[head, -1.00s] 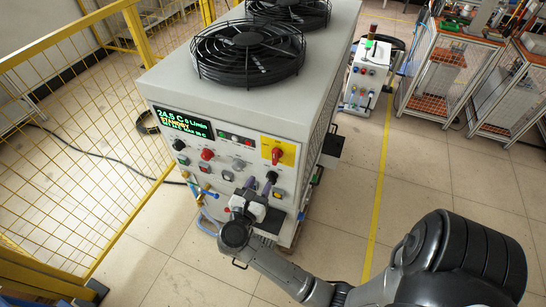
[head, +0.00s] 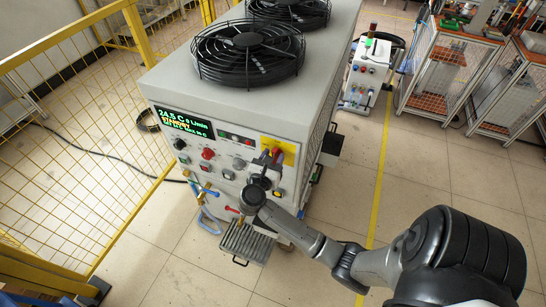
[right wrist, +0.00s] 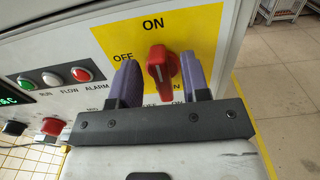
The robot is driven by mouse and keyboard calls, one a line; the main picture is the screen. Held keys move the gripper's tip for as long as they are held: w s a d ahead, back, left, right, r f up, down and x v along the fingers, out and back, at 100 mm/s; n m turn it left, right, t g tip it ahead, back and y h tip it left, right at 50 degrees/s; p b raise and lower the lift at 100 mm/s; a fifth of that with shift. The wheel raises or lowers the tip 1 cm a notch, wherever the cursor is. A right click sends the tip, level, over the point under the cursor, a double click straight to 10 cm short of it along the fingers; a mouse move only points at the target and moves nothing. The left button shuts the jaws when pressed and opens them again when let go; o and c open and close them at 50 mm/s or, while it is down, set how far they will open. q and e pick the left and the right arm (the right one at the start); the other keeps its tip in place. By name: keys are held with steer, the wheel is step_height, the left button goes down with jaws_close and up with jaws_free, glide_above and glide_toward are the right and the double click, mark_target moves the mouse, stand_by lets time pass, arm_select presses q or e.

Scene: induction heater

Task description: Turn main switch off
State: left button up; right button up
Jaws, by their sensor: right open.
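The main switch is a red rotary handle (right wrist: 158,70) on a yellow plate (right wrist: 112,38) marked ON at the top and OFF at the left. In the right wrist view the handle stands roughly upright, towards ON. My right gripper (right wrist: 161,66) is open, with one purple finger to the left of the handle and the other to its right. I cannot tell whether either touches it. In the head view my right gripper (head: 269,162) partly covers the switch on the heater's front panel. My left gripper is not in view.
The heater cabinet (head: 335,50) has fans (head: 247,55) on top and a lit display (head: 182,121). Other knobs and a red button (head: 207,153) are close by on the panel. A yellow mesh fence (head: 75,140) stands to the left.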

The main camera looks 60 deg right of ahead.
steer(key=c, duration=0.6)
jaws_close()
